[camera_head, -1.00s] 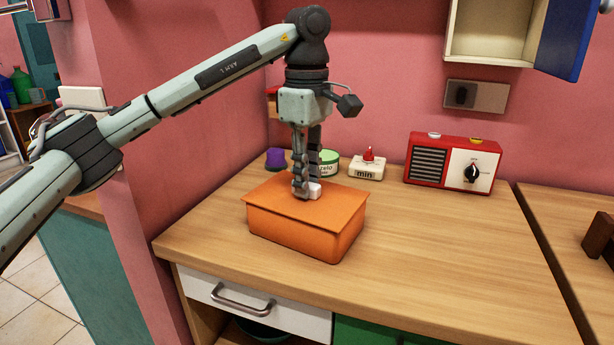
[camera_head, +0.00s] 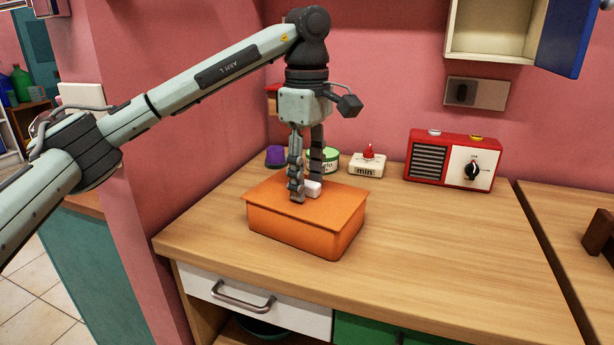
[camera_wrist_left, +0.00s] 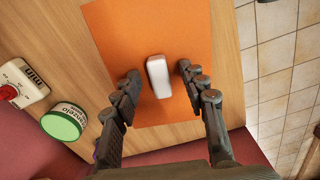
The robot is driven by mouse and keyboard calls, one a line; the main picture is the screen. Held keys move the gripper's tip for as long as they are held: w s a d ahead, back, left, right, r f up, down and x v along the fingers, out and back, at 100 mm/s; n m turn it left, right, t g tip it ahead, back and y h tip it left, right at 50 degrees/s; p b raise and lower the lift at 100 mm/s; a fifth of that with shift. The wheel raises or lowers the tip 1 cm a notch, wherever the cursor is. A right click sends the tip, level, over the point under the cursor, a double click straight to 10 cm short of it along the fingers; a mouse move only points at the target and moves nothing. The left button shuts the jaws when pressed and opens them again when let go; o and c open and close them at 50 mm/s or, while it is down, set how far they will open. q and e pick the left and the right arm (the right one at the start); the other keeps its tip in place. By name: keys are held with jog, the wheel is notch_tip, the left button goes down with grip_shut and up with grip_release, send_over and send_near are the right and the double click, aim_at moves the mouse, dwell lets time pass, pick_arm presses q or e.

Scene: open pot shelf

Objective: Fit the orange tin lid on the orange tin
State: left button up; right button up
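The orange tin (camera_head: 290,232) stands on the wooden counter. My left gripper (camera_head: 307,190) points down over the lid. Its fingers (camera_wrist_left: 159,74) are open on either side of the handle, with gaps showing on both sides. My right gripper is in neither view.
Behind the tin stand a purple object (camera_head: 275,156), a green-and-white tin (camera_head: 330,158), a white timer (camera_head: 367,165) and a red radio (camera_head: 452,161). The counter (camera_head: 430,240) right of the tin is clear. The pink wall is close on the left.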

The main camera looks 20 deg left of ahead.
pick_arm(q)
notch_tip(320, 180, up, 12)
dwell(0.6)
dwell(0.4)
